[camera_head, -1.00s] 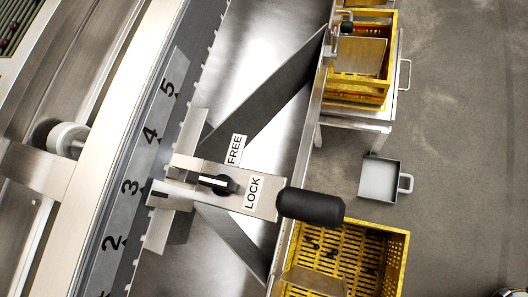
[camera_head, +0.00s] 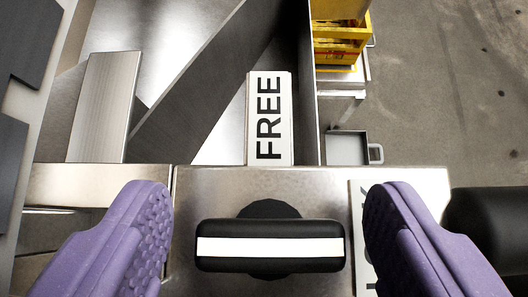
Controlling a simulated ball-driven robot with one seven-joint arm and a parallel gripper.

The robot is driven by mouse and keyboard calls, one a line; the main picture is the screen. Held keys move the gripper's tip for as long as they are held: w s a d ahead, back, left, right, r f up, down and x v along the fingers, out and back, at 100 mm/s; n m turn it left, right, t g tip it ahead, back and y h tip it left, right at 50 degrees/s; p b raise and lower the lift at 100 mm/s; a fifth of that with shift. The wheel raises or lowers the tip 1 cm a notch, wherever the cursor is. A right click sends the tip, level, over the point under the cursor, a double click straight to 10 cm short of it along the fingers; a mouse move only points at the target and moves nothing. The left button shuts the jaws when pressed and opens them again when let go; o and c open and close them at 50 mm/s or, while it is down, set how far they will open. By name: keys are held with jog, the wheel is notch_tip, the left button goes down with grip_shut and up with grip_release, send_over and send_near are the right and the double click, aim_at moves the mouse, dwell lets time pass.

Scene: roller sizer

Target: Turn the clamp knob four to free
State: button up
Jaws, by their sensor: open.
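The clamp knob (camera_head: 270,262) is a black bar on a round base with a white stripe along it. It sits on a metal plate and its stripe lies across the picture, its right end toward the LOCK label. The FREE label (camera_head: 269,118) stands just beyond the knob. The LOCK label (camera_head: 356,205) is mostly hidden behind the right finger. My gripper (camera_head: 266,222) is open, its purple textured fingers on either side of the knob's ends, with a gap visible on each side. Which clamp number this is does not show now.
A black handle (camera_head: 487,225) sticks out at the right behind the right finger. A slanted metal divider (camera_head: 205,85) rises beyond the plate. A yellow crate (camera_head: 342,45) and a grey pan (camera_head: 347,148) are at the upper right, with bare floor beyond.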

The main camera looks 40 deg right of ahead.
jog(key=shift+w+d+f, duration=0.25)
jog(key=shift+w+f, duration=0.05)
jog(key=shift+f, duration=0.1)
jog(key=shift+c, duration=0.4)
jog(key=c, duration=0.9)
jog(key=shift+r, duration=0.1)
